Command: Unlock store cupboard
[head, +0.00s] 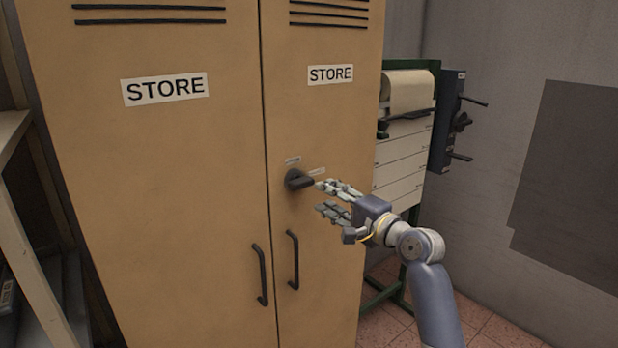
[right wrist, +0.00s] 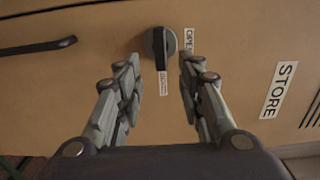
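The store cupboard (head: 190,220) is tan, with two shut doors. A dark round knob (head: 296,180) with a raised grip bar is on its right door; it also shows in the right wrist view (right wrist: 160,43). The bar points toward the small label (right wrist: 163,83) on the right of the knob in the head view, too small to read surely. The other label (right wrist: 188,42), above the knob there, seems to read OPEN. My right gripper (head: 327,197) is open and empty. Its fingertips are just short of the knob, which shows between them in the wrist view. My left gripper is out of view.
Two dark door handles (head: 260,274) (head: 293,260) are below the knob. A green-framed stand with a paper roll (head: 405,92) and a dark unit with levers (head: 455,120) are to the right of the cupboard. A shelf rack (head: 40,250) stands at the left.

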